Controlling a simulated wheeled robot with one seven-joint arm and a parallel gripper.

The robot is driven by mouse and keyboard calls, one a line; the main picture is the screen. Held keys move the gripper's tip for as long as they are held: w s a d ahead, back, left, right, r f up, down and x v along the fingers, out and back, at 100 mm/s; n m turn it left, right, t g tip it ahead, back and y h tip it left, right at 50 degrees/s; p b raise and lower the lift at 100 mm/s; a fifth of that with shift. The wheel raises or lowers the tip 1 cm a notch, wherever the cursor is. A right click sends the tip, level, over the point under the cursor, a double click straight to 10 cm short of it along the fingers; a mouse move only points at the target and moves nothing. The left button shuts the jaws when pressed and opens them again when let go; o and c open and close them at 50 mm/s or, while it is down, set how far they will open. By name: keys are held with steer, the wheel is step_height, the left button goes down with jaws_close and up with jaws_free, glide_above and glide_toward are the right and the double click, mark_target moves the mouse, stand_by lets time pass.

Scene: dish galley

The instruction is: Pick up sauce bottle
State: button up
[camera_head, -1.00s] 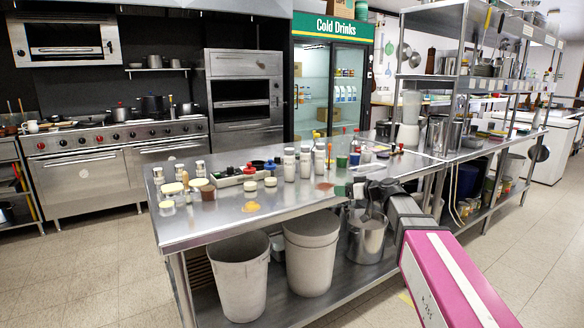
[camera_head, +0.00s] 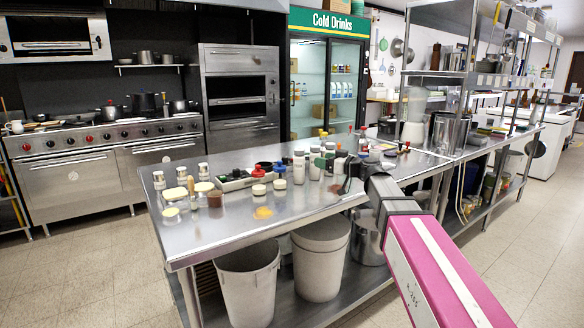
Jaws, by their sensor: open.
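Several small bottles stand upright on the steel table (camera_head: 215,232). They include a pale bottle (camera_head: 299,168) left of my gripper and bottles with red and yellow caps behind it. I cannot tell which one is the sauce bottle. My gripper (camera_head: 327,164) is open, low over the table's right half, at the right side of the pale bottles. It partly hides the bottles behind it. Whether its fingers touch or surround any bottle is too small to tell.
Jars with pale lids (camera_head: 171,214) and a dark condiment tray (camera_head: 236,181) stand left of my gripper. Two white bins (camera_head: 248,284) stand under the table. The table's front left is mostly clear.

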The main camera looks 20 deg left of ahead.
mark_target(299, 154)
steer(key=shift+x, duration=5.95)
steer(key=c, duration=1.1)
